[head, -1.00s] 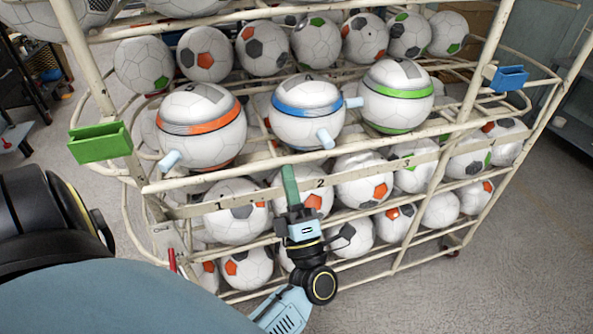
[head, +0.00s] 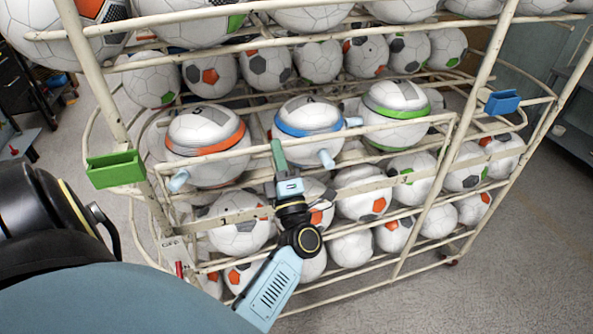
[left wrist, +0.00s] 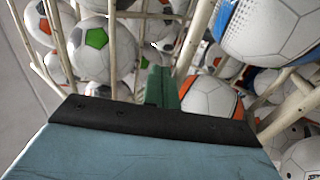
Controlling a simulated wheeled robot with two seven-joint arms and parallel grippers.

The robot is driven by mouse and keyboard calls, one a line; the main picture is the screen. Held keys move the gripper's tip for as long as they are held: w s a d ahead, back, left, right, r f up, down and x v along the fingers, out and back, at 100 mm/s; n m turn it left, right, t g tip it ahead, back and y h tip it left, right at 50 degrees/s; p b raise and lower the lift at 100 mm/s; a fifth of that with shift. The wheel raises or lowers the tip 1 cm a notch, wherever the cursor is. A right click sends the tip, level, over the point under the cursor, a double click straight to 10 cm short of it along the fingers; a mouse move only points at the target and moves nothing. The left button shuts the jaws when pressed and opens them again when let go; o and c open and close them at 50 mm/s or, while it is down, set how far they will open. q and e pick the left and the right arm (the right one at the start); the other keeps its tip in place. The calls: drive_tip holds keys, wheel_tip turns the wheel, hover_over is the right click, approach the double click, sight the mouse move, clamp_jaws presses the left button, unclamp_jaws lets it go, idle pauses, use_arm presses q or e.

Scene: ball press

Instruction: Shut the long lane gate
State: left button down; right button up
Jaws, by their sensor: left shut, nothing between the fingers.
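A white metal rack holds the balls. A long white front rail (head: 330,138) crosses in front of three banded balls, orange (head: 206,143), blue (head: 305,125) and green (head: 395,110). I cannot tell for sure which rail is the long lane gate. My left gripper (head: 278,152) is shut and empty, its green fingers pointing up by this rail, below and left of the blue-banded ball. I cannot tell whether they touch the rail. In the left wrist view the shut fingers (left wrist: 162,88) are among white bars and balls. My right gripper is not in view.
A green bracket (head: 115,170) is at the rack's left end and a blue one (head: 502,102) at its right. Light blue handles (head: 327,158) stick out near the banded balls. The floor (head: 500,260) at the right is clear.

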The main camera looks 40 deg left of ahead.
use_arm(q)
drive_tip(key=shift+a, duration=0.1)
idle(0.4)
drive_tip(key=s+d+r, duration=0.2)
drive_tip(key=s+d, duration=0.5)
drive_tip(key=d, duration=0.4)
drive_tip(key=shift+d+r, duration=0.4)
drive_tip(key=shift+f, duration=0.1)
